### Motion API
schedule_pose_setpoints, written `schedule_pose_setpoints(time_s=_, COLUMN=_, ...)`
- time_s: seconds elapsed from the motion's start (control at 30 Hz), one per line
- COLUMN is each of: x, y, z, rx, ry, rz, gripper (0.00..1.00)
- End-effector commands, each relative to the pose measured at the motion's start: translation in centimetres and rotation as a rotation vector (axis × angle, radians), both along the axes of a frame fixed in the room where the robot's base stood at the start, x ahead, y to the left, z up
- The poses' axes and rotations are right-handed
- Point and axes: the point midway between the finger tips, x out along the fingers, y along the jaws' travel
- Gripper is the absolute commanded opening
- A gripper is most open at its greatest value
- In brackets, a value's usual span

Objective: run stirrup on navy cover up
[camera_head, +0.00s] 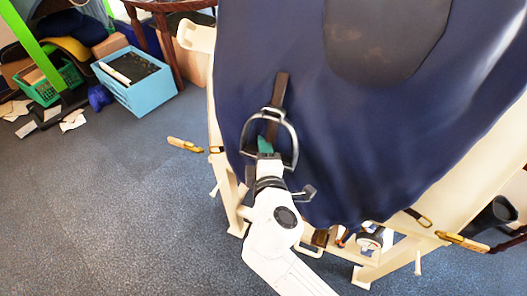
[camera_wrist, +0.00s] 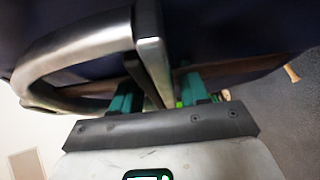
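A metal stirrup (camera_head: 294,139) hangs from a brown strap (camera_head: 281,90) against the navy cover (camera_head: 350,140). The strap runs up the cover above the stirrup's arch. In the wrist view, the stirrup (camera_wrist: 85,45) is large and close, with its metal partly across the space between the fingers. My gripper (camera_head: 265,146) has teal fingers and sits at the stirrup's opening, close to the cover. In the wrist view, the fingers of my gripper (camera_wrist: 160,93) stand apart, with a narrow gap beside the right finger. Whether they touch the stirrup is hard to tell.
A cream wooden stand (camera_head: 228,185) bears the cover. Yellow-handled tools hang at its left (camera_head: 185,145) and right (camera_head: 462,241). A blue bin (camera_head: 150,90) and a green basket (camera_head: 50,85) are at the upper left.

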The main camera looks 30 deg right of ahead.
Motion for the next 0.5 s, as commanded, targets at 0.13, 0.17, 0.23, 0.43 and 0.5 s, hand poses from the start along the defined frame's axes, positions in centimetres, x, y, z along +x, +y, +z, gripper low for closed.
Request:
schedule_pose_setpoints(time_s=0.13, x=0.0, y=0.0, z=-0.1, rx=0.001, ry=0.002, rz=-0.001, gripper=0.49)
schedule_pose_setpoints(time_s=0.17, x=0.0, y=0.0, z=-0.1, rx=0.001, ry=0.002, rz=-0.001, gripper=0.49)
schedule_pose_setpoints(time_s=0.23, x=0.0, y=0.0, z=-0.1, rx=0.0, ry=0.003, rz=0.0, gripper=0.49)
schedule_pose_setpoints(time_s=0.43, x=-1.2, y=0.6, z=0.1, rx=0.001, ry=0.003, rz=0.001, gripper=0.49)
schedule_pose_setpoints(time_s=0.5, x=-2.2, y=1.1, z=0.3, rx=0.001, ry=0.004, rz=0.003, gripper=0.49)
